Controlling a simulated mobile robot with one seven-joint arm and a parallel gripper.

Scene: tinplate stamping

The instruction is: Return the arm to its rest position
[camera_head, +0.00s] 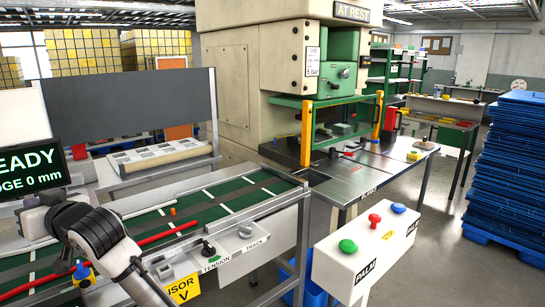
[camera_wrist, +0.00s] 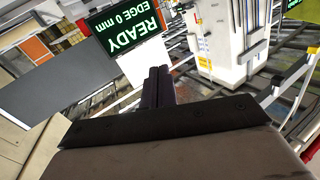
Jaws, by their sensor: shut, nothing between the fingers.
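My arm (camera_head: 100,240) reaches in from the bottom left of the head view, bent over the near side of the green conveyor (camera_head: 230,207). My gripper (camera_wrist: 157,75) shows in the wrist view as two dark fingers pressed together with nothing between them. The fingers point toward a screen (camera_wrist: 122,25) reading READY, EDGE 0 mm, which looks upside down there. The same screen (camera_head: 32,172) stands at the left edge of the head view. I cannot tell whether the fingertips touch anything.
The large press (camera_head: 235,90) shows AT REST, with a metal table (camera_head: 360,178) before it. A white button box (camera_head: 345,265) stands at lower right. A red bar (camera_head: 168,234) and blue-yellow knob (camera_head: 82,272) are near my arm.

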